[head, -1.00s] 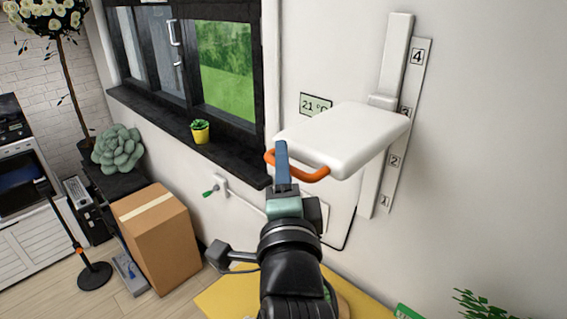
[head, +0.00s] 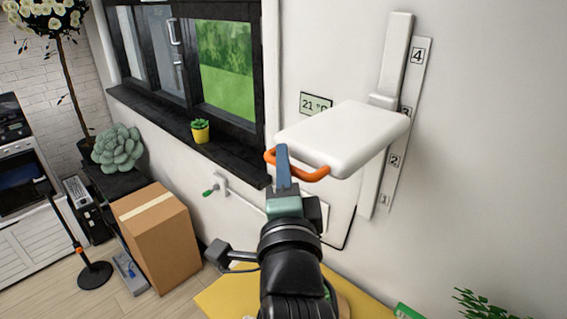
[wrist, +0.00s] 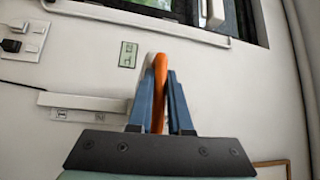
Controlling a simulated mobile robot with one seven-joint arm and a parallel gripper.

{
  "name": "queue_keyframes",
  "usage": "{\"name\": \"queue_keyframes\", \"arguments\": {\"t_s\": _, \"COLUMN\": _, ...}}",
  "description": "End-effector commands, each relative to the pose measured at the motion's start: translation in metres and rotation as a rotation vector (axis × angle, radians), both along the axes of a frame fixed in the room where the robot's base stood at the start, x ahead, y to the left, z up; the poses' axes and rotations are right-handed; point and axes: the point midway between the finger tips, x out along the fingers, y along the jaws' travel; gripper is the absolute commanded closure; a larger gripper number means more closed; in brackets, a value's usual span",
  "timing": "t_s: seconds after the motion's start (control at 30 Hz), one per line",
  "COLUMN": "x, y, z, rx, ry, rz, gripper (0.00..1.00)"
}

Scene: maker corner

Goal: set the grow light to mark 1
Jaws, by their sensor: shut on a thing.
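The grow light (head: 345,135) is a white slab on a white upright rail (head: 396,55) on the wall. A scale strip (head: 421,80) beside the rail carries marks 4, 3, 2 and 1 from top to bottom. The slab's mount sits at about mark 3, which is partly hidden behind the slab's edge. An orange handle (head: 312,175) loops from the slab's front edge. My gripper (head: 282,160) is shut on the handle's left part. In the wrist view the handle (wrist: 159,90) stands between the two blue fingers (wrist: 160,105).
A thermometer display (head: 316,103) hangs on the wall behind the light. A window sill (head: 190,135) with a small potted plant (head: 200,131) is at left. A yellow table top (head: 225,295) lies below my arm. A cardboard box (head: 158,235) stands on the floor at left.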

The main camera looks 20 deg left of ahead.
Motion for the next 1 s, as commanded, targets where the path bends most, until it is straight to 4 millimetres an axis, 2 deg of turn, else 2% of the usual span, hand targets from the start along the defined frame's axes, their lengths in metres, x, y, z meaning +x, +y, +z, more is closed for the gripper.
{"name": "queue_keyframes", "arguments": {"t_s": 0.67, "x": 0.0, "y": 0.0, "z": -0.004, "rx": 0.0, "ry": 0.001, "rz": -0.001, "gripper": 1.0}}
{"name": "queue_keyframes", "arguments": {"t_s": 0.87, "x": 0.0, "y": 0.0, "z": -0.035, "rx": -0.001, "ry": 0.003, "rz": 0.0, "gripper": 1.0}}
{"name": "queue_keyframes", "arguments": {"t_s": 1.0, "x": 0.0, "y": -0.001, "z": -0.074, "rx": -0.001, "ry": 0.005, "rz": -0.002, "gripper": 1.0}}
